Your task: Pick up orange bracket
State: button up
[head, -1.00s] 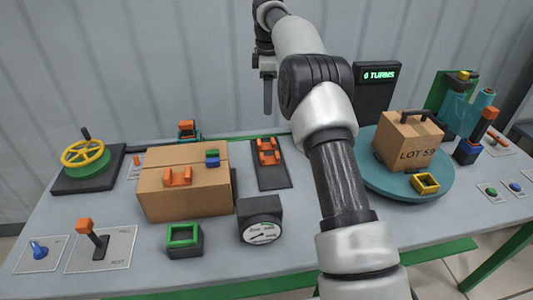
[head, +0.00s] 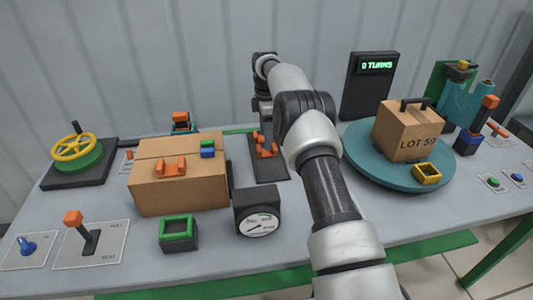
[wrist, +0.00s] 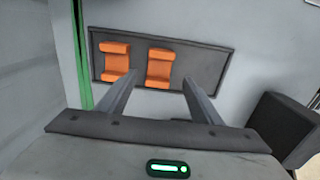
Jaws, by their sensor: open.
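Two orange brackets lie side by side on a dark rectangular tray (head: 271,174). In the wrist view, the left bracket (wrist: 115,58) and the right bracket (wrist: 159,66) both show clearly on the tray (wrist: 203,66). My gripper (wrist: 162,80) is open and empty above the tray, its two fingers pointing toward the brackets and apart from them. In the head view, my gripper (head: 264,112) hangs over the far end of the tray and hides part of it. Another orange bracket-like piece (head: 171,168) sits on top of a cardboard box (head: 185,195).
A dial gauge (head: 257,211) is in front. A turntable (head: 365,165) with a LOT 59 box (head: 408,131) is at right. A yellow handwheel (head: 75,148) is at far left.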

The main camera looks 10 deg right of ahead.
aim_at(267, 152)
jog(key=shift+w+d+f, duration=0.1)
jog(key=shift+f, duration=1.25)
jog(key=shift+d+f, duration=0.1)
jog(key=shift+f, duration=1.25)
jog(key=c, duration=1.1)
